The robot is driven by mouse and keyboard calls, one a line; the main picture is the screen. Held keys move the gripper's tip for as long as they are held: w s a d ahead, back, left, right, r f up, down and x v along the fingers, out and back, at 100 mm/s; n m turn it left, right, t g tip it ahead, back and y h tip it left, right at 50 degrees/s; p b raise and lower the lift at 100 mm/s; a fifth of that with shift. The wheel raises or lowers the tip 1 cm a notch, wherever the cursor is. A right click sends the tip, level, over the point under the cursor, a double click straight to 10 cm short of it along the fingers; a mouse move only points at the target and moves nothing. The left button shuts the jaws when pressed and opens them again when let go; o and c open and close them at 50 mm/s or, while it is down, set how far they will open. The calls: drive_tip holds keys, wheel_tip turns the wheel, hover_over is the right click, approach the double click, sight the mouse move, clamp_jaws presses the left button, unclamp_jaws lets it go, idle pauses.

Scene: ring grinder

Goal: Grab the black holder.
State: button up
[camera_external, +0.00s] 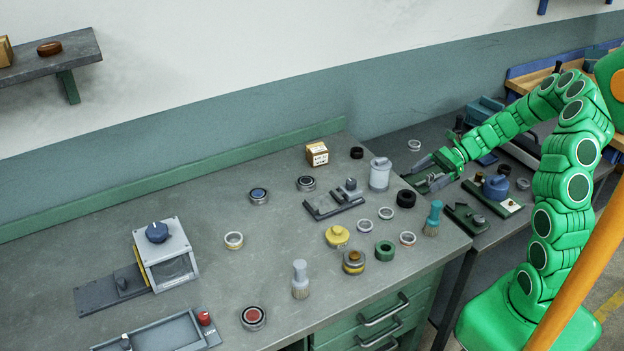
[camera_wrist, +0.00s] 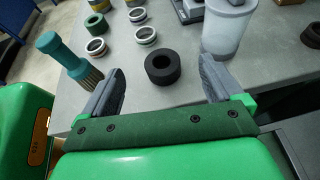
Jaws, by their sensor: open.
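A thick black ring-shaped piece (camera_external: 406,198), the only likely black holder near my gripper, lies flat near the right edge of the grey workbench. In the wrist view the black holder (camera_wrist: 163,67) sits ahead of and between my two fingers, not touched by either. My gripper (camera_external: 418,178) is open and empty, near the bench's right edge, just beyond the holder in the external view. In the wrist view the fingers of my gripper (camera_wrist: 162,80) are spread wide on both sides. A smaller dark ring (camera_external: 357,152) lies farther back by a cardboard box.
A translucent canister (camera_external: 380,173) stands close to the holder, beside my right finger in the wrist view. A teal brush (camera_external: 433,218) stands on the other side. Metal rings (camera_external: 386,213) and a green ring (camera_external: 385,250) lie nearby. A second, cluttered table (camera_external: 480,225) adjoins.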

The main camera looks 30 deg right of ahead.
sight(408, 195)
wheel_tip(408, 195, down, 2)
drive_tip(key=shift+a+f, duration=0.1)
drive_tip(key=shift+f, duration=0.15)
drive_tip(key=shift+x, duration=3.8)
drive_tip(key=shift+f, duration=0.1)
drive_tip(key=shift+c, duration=0.2)
drive_tip(key=c, duration=1)
drive_tip(key=shift+c, duration=0.2)
